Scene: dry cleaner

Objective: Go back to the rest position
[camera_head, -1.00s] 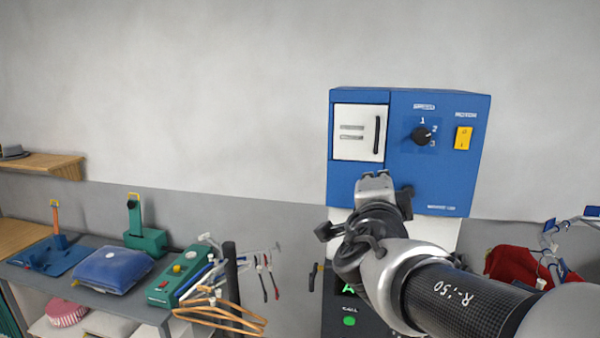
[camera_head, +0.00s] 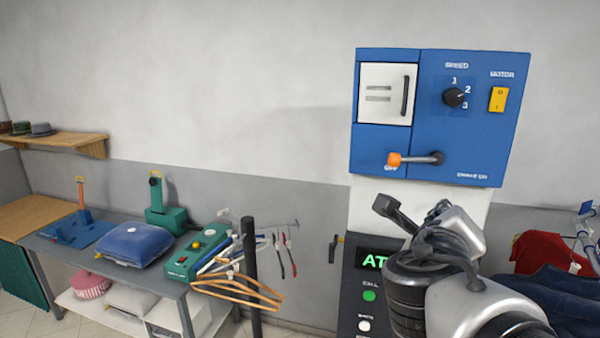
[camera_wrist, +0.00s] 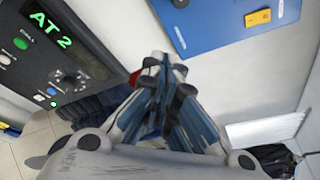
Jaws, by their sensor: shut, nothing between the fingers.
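My gripper (camera_head: 412,212) is in front of the machine's column in the head view, below the blue control box (camera_head: 470,110). It is apart from the orange-tipped lever (camera_head: 416,159) on that box. In the wrist view, my gripper's fingers (camera_wrist: 163,65) are together with nothing between them, near the pale column. The lever points left, beside the lettering "OFF". The rest position itself is not marked in any view.
A black panel (camera_head: 362,286) with a green display stands at my gripper's left. A grey table (camera_head: 165,281) at left holds a blue cushion (camera_head: 134,245) and a green box (camera_head: 197,254). Orange hangers (camera_head: 240,291) hang near a dark post (camera_head: 250,275). Dark and red garments (camera_head: 545,252) are at right.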

